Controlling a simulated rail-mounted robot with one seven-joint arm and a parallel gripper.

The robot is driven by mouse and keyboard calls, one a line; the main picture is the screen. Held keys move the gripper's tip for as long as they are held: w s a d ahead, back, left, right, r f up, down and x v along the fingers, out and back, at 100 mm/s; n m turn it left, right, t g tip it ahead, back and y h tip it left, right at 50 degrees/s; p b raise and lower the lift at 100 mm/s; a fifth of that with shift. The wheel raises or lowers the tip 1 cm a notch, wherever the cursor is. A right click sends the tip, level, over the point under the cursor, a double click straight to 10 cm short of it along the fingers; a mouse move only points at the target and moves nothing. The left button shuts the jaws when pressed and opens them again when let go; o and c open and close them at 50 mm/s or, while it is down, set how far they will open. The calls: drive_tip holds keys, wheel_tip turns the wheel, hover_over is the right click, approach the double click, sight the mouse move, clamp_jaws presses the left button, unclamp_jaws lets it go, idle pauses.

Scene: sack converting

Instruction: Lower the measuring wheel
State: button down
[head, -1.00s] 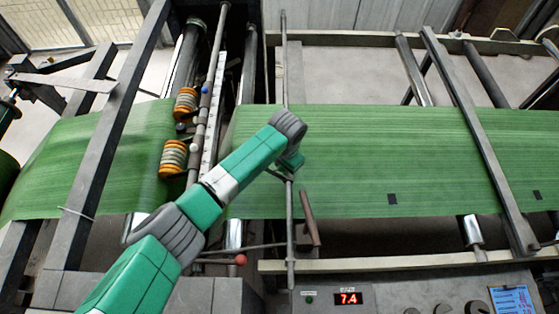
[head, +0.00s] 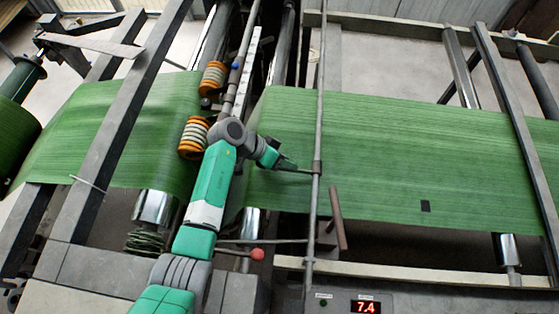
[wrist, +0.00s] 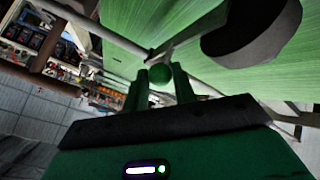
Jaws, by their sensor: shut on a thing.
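My gripper (head: 284,166) is beside the vertical grey bar (head: 318,120), over the green woven web (head: 400,160). In the wrist view my gripper (wrist: 161,82) has its two fingers closed around a round green knob (wrist: 160,74). A short arm joins the knob to the grey bar behind it. A dark wheel with a pale rim, which looks like the measuring wheel (wrist: 250,32), is at the upper right of the wrist view, in front of the web. I cannot tell whether it touches the web. In the head view I cannot make out the wheel.
Orange and white ringed rollers (head: 193,138) stand left of my arm. A red-knobbed lever (head: 257,254) and a brown handle (head: 337,218) are near the front. A panel display (head: 366,306) reads 7.4. Frame beams (head: 520,130) cross the web at right.

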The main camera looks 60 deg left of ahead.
drive_tip(key=shift+s+a+f+t+h+b, duration=0.15)
drive_tip(key=shift+f+t+h+b, duration=0.3)
drive_tip(key=shift+b, duration=0.3)
drive_tip(key=shift+s+a+f+t+h+b, duration=0.15)
drive_tip(key=shift+f+t+b, duration=0.1)
drive_tip(key=shift+f+b, duration=0.35)
drive_tip(key=shift+r, duration=0.1)
drive_tip(key=c, duration=1.1)
unclamp_jaws()
drive_tip(key=shift+c, duration=0.2)
drive_tip(key=shift+s+r, duration=0.1)
drive_tip(key=shift+r, duration=0.05)
drive_tip(key=v, duration=0.7)
drive_tip(key=shift+s+a+r, duration=0.15)
drive_tip(key=shift+s+a, duration=0.1)
